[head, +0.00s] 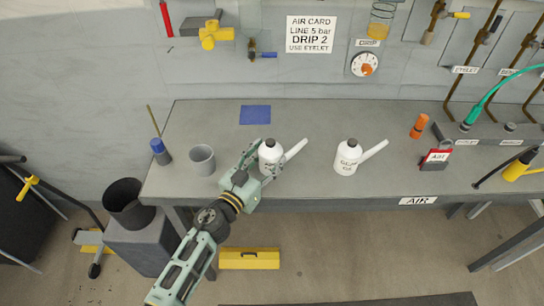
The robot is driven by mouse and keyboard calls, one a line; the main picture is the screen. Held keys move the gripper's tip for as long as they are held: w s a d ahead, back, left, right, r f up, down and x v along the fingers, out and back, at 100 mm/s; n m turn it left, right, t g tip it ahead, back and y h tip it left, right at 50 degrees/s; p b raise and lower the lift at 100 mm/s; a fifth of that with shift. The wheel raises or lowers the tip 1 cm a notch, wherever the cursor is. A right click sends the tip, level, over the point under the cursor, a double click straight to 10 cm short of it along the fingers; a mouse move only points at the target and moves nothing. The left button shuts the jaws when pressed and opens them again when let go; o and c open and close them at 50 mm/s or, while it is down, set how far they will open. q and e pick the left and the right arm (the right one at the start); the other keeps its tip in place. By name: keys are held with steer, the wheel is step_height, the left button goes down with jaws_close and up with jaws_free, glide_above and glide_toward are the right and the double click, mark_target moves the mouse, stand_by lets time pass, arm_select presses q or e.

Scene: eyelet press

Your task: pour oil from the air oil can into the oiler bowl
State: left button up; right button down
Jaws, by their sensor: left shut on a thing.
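A white can with a spout (270,152) stands on the bench, and its spout points up to the right. My left gripper (262,165) is shut on this can from the front left. The fingers and arm cover part of its body, and I cannot read its label. A second white spouted can (347,158) stands upright to its right, apart from it, with dark lettering too small to read surely. The oiler bowl (382,22), clear with amber inside, is on the wall above the DRIP label, partly cut by the top edge. My right gripper is not in view.
The grey bench (310,120) holds a grey cup (202,160), a blue-topped brush pot (160,151), a blue cloth (255,115), an orange bottle (419,126) and a red-and-white box (436,157). A dial (364,64) sits below the bowl.

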mark_target(269, 145)
arm_select(q)
steer(key=shift+c, duration=1.3)
steer(key=shift+r, duration=0.1)
steer(key=shift+r+p, duration=0.3)
steer(key=shift+r, duration=0.15)
steer(key=r+p, duration=0.1)
steer(key=r, duration=0.1)
steer(key=r+p, duration=0.1)
steer(key=r, duration=0.1)
steer(key=shift+d+p, duration=0.25)
steer(key=shift+p, duration=0.05)
steer(key=s+d+r, duration=0.1)
steer(key=d+r, duration=0.5)
steer(key=d, duration=0.5)
steer(key=shift+p, duration=0.3)
steer(key=shift+s+d, duration=0.1)
